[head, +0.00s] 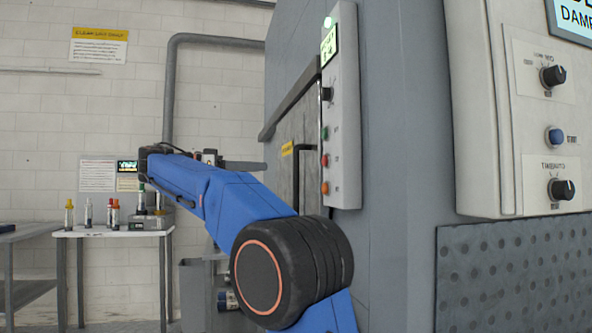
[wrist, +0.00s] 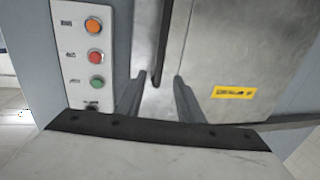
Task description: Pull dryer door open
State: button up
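The dryer door (head: 308,132) is a grey metal panel beside a control strip, seen at a steep angle in the head view. In the wrist view the door (wrist: 240,45) fills the upper right and carries a yellow label. A dark upright bar that looks like its handle (wrist: 163,45) runs along the door's edge, its lower end near the gap between my fingers. My gripper (wrist: 157,98) is open, with a finger on each side of that gap. In the head view my gripper (head: 245,166) points right at the door. Contact with the bar cannot be told.
A control strip (head: 342,110) with coloured buttons stands next to the door; it also shows in the wrist view (wrist: 92,50), left of my fingers. A larger control box (head: 545,120) is at right. A white table (head: 105,232) with bottles stands at back left.

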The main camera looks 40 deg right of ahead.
aim_at(296, 168)
jog(key=x, duration=1.3)
jog(key=shift+s+d, duration=0.1)
jog(key=shift+d, duration=0.25)
jog(key=shift+c, duration=0.7)
grip_shut()
